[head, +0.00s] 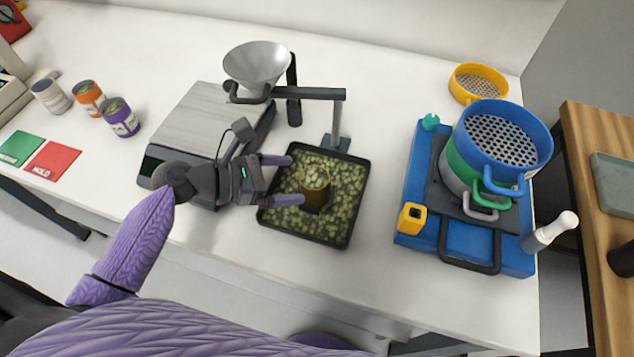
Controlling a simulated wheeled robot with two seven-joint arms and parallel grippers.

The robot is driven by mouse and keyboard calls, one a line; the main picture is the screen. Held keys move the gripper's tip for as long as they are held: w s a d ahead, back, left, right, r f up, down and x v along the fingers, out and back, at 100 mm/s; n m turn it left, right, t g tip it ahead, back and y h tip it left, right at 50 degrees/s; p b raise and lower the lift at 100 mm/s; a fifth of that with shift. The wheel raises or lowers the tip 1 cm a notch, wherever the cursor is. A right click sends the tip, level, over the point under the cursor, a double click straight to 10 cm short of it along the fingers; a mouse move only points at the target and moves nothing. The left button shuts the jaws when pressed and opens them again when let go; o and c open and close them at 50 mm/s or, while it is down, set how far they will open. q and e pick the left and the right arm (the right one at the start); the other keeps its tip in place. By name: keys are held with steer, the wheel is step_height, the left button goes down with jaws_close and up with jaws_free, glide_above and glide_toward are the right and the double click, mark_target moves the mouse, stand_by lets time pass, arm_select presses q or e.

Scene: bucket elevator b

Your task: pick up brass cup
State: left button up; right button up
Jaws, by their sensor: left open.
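The brass cup (313,192) stands in the black tray (350,222), which is full of greenish pellets. Pellets of the same colour show inside the cup's rim. My left gripper (284,180) reaches in from the left over the tray. Its two fingers are spread apart, one toward the back and one toward the front, with the cup just beyond or between their tips. I cannot tell whether a finger touches the cup. My right gripper is not in view.
A metal funnel (257,66) on a stand rises behind the tray, near a scale (196,115). Stacked sieves (503,138) sit on a blue base (418,190) at right. Several cans (121,117) and two cards (52,161) lie left. The front counter strip is clear.

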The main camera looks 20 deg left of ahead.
mark_target(327, 178)
arm_select(q)
steer(key=b+x, duration=0.1)
steer(key=x, duration=0.4)
steer(key=shift+d+r, duration=0.1)
steer(key=shift+d, duration=0.3)
jaws_close()
